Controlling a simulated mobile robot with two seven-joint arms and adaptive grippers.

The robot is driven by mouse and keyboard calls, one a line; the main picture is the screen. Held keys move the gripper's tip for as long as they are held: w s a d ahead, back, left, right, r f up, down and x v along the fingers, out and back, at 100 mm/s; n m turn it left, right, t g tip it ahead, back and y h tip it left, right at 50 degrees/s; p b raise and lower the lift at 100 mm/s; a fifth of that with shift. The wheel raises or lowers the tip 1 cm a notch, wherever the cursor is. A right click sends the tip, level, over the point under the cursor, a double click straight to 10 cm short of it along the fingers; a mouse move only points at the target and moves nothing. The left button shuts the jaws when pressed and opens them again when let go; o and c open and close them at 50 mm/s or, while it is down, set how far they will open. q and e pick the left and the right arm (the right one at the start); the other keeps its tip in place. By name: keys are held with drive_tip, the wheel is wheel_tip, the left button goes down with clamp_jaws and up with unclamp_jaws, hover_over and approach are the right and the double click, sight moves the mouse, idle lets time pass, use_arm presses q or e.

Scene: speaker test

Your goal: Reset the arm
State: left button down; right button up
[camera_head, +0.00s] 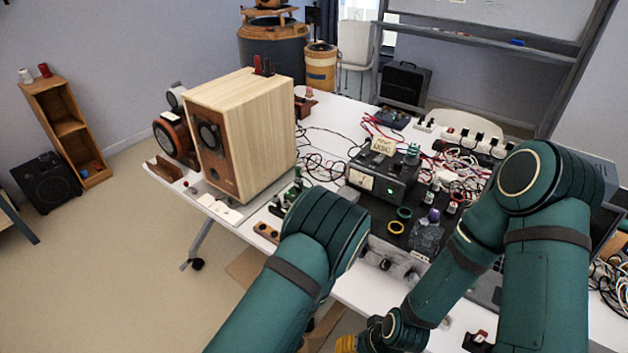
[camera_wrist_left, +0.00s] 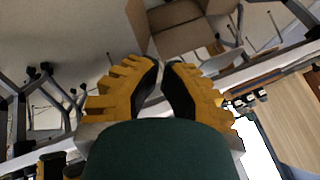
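My left arm rises from the bottom of the head view and bends at the table's front edge; its gripper is hidden there. In the left wrist view, my left gripper (camera_wrist_left: 163,66) has yellow fingers with black pads. Their tips come together with nothing visible between them, above the floor beside a table edge. My right arm comes in from the right over the table and bends down toward the front edge. A yellow bit of my right gripper (camera_head: 346,343) shows at the bottom of the head view. Its fingers are mostly cut off.
The white table (camera_head: 357,290) holds a wooden speaker (camera_head: 240,135), a black power supply (camera_head: 384,180), and many cables. A laptop stands at the right, close to my right arm. An open cardboard box (camera_wrist_left: 185,30) sits below.

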use_arm(q)
drive_tip(key=s+a+r+n+g+h, duration=0.2)
drive_tip(key=s+a+r+n+g, duration=0.1)
drive_tip(key=n, duration=0.9)
drive_tip(key=shift+s+a+r+n+g+h, duration=0.35)
drive_tip(key=shift+s+r+g, duration=0.3)
drive_tip(key=shift+g, duration=0.65)
drive_tip(key=shift+d, duration=0.1)
